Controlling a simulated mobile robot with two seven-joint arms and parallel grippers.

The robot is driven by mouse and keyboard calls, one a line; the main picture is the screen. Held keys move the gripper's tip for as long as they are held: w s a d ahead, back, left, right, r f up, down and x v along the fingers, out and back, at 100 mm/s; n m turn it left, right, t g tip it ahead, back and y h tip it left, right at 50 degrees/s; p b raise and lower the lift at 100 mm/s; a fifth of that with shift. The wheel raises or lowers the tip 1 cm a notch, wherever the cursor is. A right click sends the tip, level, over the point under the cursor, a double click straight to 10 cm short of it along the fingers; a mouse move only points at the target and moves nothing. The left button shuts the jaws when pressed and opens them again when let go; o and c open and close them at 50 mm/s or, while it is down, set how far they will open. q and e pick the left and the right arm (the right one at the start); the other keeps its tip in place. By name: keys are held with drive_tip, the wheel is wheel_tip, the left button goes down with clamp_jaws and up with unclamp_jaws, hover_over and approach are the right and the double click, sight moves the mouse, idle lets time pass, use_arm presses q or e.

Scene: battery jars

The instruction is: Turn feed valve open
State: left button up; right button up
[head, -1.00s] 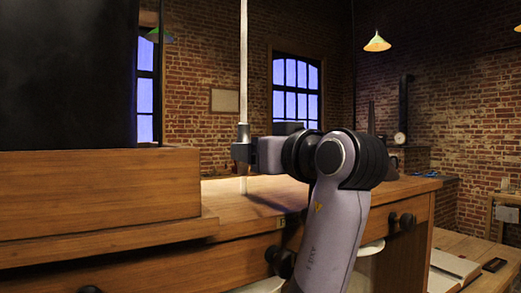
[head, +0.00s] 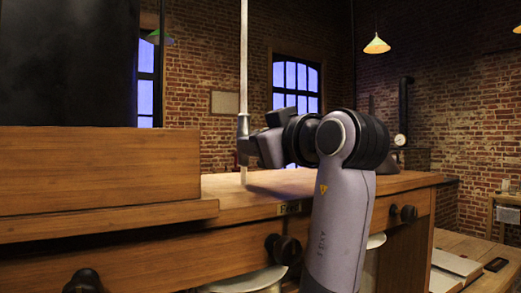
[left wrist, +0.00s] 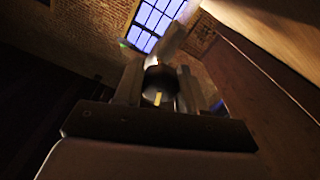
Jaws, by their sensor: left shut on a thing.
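The feed valve sits low on a thin pale upright pipe (head: 243,60) at the bench top; in the head view my gripper hides most of it. My left gripper (head: 244,148) is at the pipe, reaching in from the right and tilted. In the left wrist view, the left gripper's fingers (left wrist: 158,88) stand on both sides of a dark round valve part (left wrist: 159,78) with a small yellow mark, shut on it. A pale bar (left wrist: 172,38) shows tilted beyond the fingertips. A small label (head: 290,209) is on the bench front below. My right gripper is not in view.
The wooden bench (head: 400,182) runs across, with black knobs (head: 283,248) on its front. A large wooden box (head: 95,168) with a dark panel above stands at left. A lower bench with papers (head: 455,264) lies at right. Air right of the pipe is mostly free.

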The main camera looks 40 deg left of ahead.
use_arm(q)
drive_tip(key=n+b, duration=0.1)
drive_tip(key=n, duration=0.1)
drive_tip(key=shift+f+n, duration=0.1)
drive_tip(key=shift+n, duration=0.3)
drive_tip(key=n+b, duration=0.1)
drive_tip(key=n, duration=0.2)
drive_tip(key=shift+n, duration=0.3)
drive_tip(key=n, duration=0.3)
drive_tip(key=shift+n+b, duration=0.3)
drive_tip(key=shift+b, duration=0.1)
drive_tip(key=shift+n, duration=1.9)
drive_tip(key=o, duration=1.1)
drive_tip(key=shift+c, duration=0.2)
drive_tip(key=shift+s+d, duration=0.1)
